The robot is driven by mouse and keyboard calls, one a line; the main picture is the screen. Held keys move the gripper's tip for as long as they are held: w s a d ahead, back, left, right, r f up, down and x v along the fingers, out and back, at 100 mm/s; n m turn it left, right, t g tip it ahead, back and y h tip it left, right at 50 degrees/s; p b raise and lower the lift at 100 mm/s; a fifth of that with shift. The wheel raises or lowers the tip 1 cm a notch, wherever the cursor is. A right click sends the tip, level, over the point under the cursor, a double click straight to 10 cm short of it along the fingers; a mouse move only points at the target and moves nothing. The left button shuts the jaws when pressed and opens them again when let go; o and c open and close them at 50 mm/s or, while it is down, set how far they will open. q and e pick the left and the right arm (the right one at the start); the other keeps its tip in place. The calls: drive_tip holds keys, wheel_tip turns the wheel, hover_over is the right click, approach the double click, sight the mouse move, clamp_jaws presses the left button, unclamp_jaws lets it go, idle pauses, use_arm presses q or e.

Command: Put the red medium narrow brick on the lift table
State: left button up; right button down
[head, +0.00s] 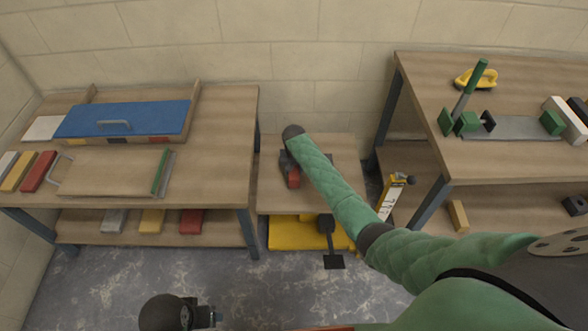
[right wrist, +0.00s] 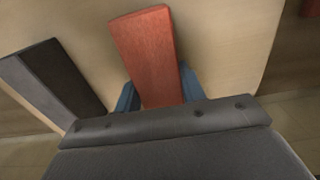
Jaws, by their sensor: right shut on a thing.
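The red brick (right wrist: 150,55) is between the blue fingertips of my right gripper (right wrist: 157,98) in the right wrist view. In the head view the right gripper (head: 292,178) is over the wooden top of the lift table (head: 330,200), with the red brick partly hidden under my arm. I cannot tell whether the brick touches the top. A dark grey brick (right wrist: 52,82) lies beside the red one in the right wrist view. My left gripper (head: 217,317) shows in part at the bottom of the head view, low and apart from the tables; its jaw opening is unclear.
The left bench (head: 215,170) holds a blue-lidded box (head: 125,120), a tray and several bricks, including a red one (head: 38,171); more bricks lie on its lower shelf. The right bench (head: 430,90) holds tools and blocks. A yellow level (head: 393,195) stands between lift table and right bench.

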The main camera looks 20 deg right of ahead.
use_arm(q)
drive_tip(key=shift+f, duration=0.1)
use_arm(e)
drive_tip(key=shift+f, duration=0.25)
drive_tip(key=c, duration=0.8)
unclamp_jaws()
drive_tip(key=shift+o, duration=0.2)
drive_tip(key=shift+r, duration=0.3)
wheel_tip(320, 180, up, 7)
drive_tip(key=shift+r+b, duration=0.1)
drive_tip(key=shift+b, duration=0.35)
use_arm(q)
drive_tip(key=shift+w+d+f, duration=0.3)
drive_tip(key=shift+d+f, duration=0.35)
